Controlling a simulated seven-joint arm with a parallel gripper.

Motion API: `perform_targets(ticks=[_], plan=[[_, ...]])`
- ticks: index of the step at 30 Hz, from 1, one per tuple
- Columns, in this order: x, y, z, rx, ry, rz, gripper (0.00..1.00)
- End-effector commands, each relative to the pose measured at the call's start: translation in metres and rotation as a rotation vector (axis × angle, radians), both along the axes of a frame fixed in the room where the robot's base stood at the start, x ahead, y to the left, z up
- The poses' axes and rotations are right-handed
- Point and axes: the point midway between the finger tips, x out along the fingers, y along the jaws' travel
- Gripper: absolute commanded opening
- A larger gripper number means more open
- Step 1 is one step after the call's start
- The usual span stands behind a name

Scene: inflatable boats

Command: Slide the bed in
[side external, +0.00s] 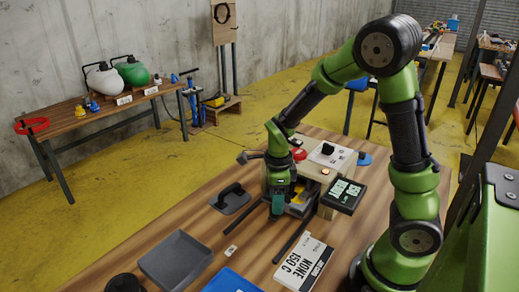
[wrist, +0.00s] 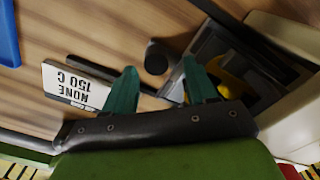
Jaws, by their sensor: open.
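The bed (wrist: 203,47) shows in the wrist view as a dark grey plate beside the machine's pale housing, with a yellow piece (wrist: 232,82) on it. In the side view the bed (side external: 300,203) is partly hidden by my arm. My gripper (wrist: 160,65) is open, its two teal fingers pointing at a dark round knob (wrist: 157,57), which appears between the fingertips. I cannot tell whether the fingers touch it. In the side view my gripper (side external: 278,208) points down at the front of the machine (side external: 330,157), above dark rails (side external: 291,236).
A white card marked "NONE 150 C" (side external: 303,264) lies near the rails. A dark display box (side external: 343,195) stands at right.

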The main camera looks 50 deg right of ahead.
Motion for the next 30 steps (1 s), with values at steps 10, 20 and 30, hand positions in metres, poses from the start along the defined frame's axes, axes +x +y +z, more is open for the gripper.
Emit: perform_targets(ticks=[10, 20, 30], plan=[[0.001, 0.0, 0.087, 0.0, -0.008, 0.0, 0.57], [0.0, -0.001, 0.137, -0.002, -0.002, -0.001, 0.57], [0.0, -0.001, 0.142, -0.001, 0.0, -0.002, 0.57]])
